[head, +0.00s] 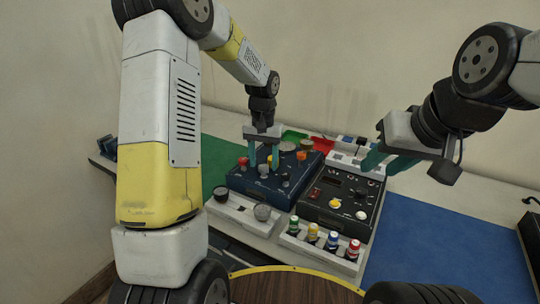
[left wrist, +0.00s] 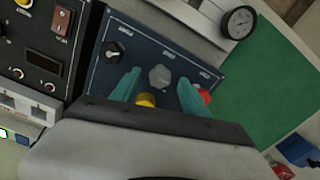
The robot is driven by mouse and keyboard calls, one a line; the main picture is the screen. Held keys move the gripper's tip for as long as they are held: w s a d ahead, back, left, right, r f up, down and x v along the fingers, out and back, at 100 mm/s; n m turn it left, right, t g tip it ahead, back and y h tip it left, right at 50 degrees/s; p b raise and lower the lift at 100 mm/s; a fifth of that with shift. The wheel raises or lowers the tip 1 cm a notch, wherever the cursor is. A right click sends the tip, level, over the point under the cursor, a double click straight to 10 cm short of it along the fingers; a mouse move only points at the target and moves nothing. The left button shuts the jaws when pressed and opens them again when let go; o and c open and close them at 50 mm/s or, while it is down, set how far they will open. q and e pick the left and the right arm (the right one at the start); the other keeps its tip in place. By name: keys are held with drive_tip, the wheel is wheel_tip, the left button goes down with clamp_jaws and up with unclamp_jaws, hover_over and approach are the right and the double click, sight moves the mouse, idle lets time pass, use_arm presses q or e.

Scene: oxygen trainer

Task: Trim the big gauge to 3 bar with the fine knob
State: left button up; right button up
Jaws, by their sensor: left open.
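A blue panel box (head: 240,181) with several knobs stands mid-table. In the left wrist view it carries a grey knob (left wrist: 160,76), a black knob (left wrist: 112,50), a yellow knob (left wrist: 146,100) and a red knob (left wrist: 205,95). The labels are unreadable, so I cannot tell which knob is the fine one. My right gripper (head: 387,162) is open and empty above the black box.
The black box (head: 339,208) with switches and a yellow button stands right of the blue box. Several capped bottles (head: 312,234) stand in a white rack in front. A green mat (head: 213,160) lies left, a clear blue mat (head: 440,245) right.

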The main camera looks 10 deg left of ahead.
sight(263, 166)
use_arm(q)
drive_tip(key=shift+f, duration=0.5)
clamp_jaws()
drive_tip(key=shift+m, duration=1.1)
unclamp_jaws()
drive_tip(key=shift+r, duration=3.95)
drive_tip(key=shift+r, duration=0.1)
